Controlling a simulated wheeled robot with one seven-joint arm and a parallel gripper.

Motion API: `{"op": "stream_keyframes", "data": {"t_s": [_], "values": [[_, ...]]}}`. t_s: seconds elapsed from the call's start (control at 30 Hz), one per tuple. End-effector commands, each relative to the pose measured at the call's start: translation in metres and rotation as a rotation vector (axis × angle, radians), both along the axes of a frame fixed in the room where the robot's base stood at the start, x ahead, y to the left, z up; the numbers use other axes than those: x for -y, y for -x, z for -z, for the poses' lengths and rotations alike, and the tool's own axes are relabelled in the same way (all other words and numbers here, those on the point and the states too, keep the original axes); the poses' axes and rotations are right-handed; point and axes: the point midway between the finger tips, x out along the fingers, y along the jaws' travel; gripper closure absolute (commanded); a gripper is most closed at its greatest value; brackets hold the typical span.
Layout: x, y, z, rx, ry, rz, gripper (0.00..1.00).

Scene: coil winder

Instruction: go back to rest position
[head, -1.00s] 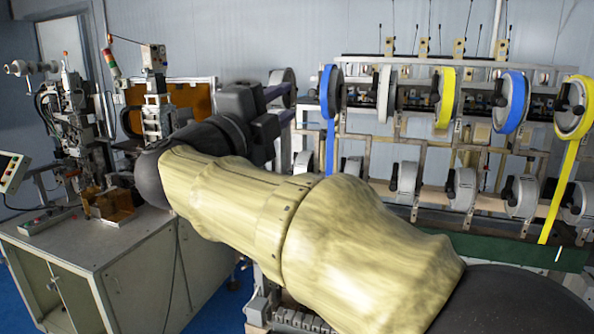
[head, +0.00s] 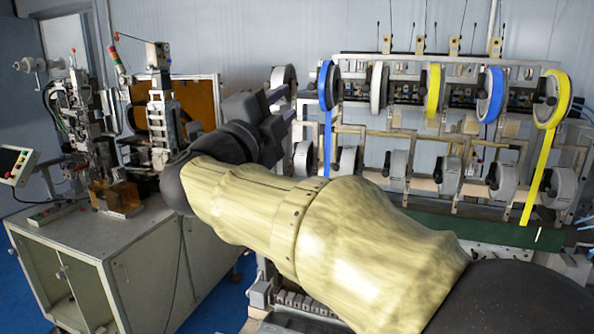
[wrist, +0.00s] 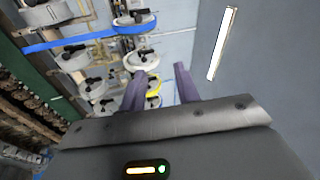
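My gripper (head: 279,106) is at the end of my arm, left of the middle in the head view, with its fingers pointing right toward the left end of the spool rack. In the wrist view, the two purple fingers of the gripper (wrist: 159,84) stand apart. Nothing is held between them; spools show in the background beyond. In the head view, a grey spool (head: 284,77) is just above the fingertips, and a blue-taped spool (head: 328,85) is to their right. My forearm hides the rack's lower left part.
The spool rack (head: 430,58) fills the right side, with yellow spools (head: 433,90) and another blue spool (head: 491,95). A cabinet (head: 75,285) carrying a winding machine (head: 160,120) stands at the left. Blue floor (head: 222,300) shows between cabinet and rack.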

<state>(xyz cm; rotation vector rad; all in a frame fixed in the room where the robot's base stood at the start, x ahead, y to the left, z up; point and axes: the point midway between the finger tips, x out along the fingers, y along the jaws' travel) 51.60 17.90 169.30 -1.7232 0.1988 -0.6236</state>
Motion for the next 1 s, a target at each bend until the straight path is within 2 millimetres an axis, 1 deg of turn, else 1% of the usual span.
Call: {"op": "stream_keyframes", "data": {"t_s": [0.17, 0.27, 0.37, 0.43, 0.47, 0.5, 0.57, 0.6, 0.67, 0.7, 0.77, 0.8, 0.87, 0.9, 0.97, 1.0], "values": [[0.000, -0.019, 0.017, -0.037, 0.123, -0.060, 0.68], [0.000, -0.031, 0.030, -0.070, 0.207, -0.104, 0.68], [0.001, -0.045, 0.053, -0.125, 0.314, -0.160, 0.68], [0.002, -0.054, 0.076, -0.184, 0.405, -0.211, 0.68], [0.004, -0.059, 0.089, -0.216, 0.450, -0.236, 0.68], [0.007, -0.064, 0.109, -0.266, 0.512, -0.271, 0.68], [0.012, -0.069, 0.142, -0.351, 0.602, -0.330, 0.68], [0.017, -0.070, 0.166, -0.414, 0.660, -0.370, 0.68], [0.026, -0.068, 0.202, -0.511, 0.738, -0.430, 0.68], [0.032, -0.065, 0.226, -0.576, 0.782, -0.468, 0.68], [0.043, -0.058, 0.260, -0.673, 0.841, -0.524, 0.68], [0.050, -0.051, 0.282, -0.738, 0.876, -0.562, 0.68], [0.062, -0.038, 0.315, -0.837, 0.921, -0.617, 0.68], [0.071, -0.029, 0.336, -0.903, 0.948, -0.653, 0.68], [0.085, -0.011, 0.366, -1.003, 0.982, -0.708, 0.68], [0.094, 0.002, 0.385, -1.069, 1.001, -0.744, 0.68]]}}
